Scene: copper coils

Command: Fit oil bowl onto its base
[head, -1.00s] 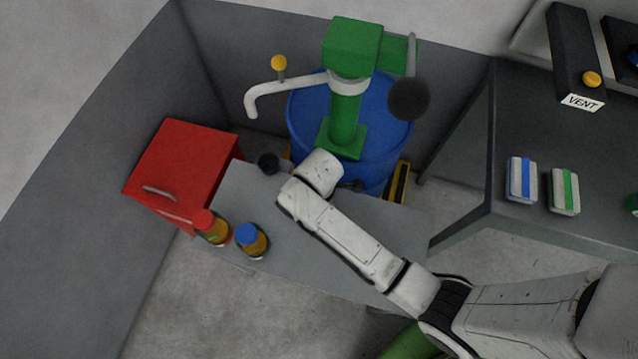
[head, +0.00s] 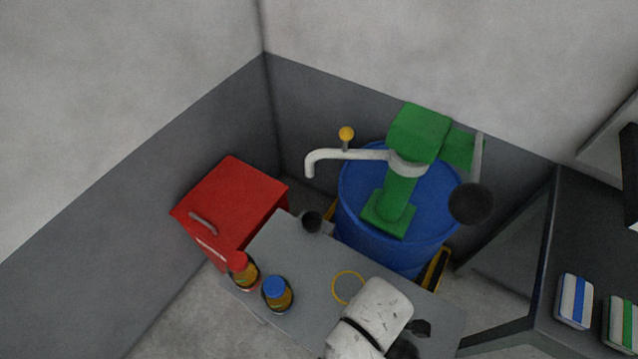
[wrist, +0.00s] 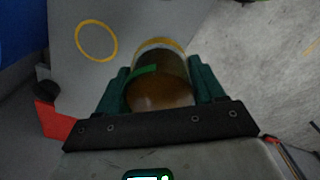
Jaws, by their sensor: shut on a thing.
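The oil bowl (wrist: 160,88), amber-brown and see-through with a yellow rim and a green mark, is between the two dark green fingers of my gripper (wrist: 160,76) in the wrist view. My gripper is shut on it. In the head view my white wrist (head: 378,308) is over the front right of the grey table, and the bowl is hidden. A small dark round fitting (head: 311,222) is at the table's back left edge; I cannot tell whether it is the base. A yellow ring (head: 348,287) lies flat on the table, also in the wrist view (wrist: 97,41).
Bottles with a red cap (head: 242,270) and a blue cap (head: 277,294) stand at the table's (head: 290,250) left front. A red cabinet (head: 230,205) is at left. Behind stands a blue drum (head: 385,250) with a green pump (head: 400,190) and spout. A dark bench (head: 590,230) is at right.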

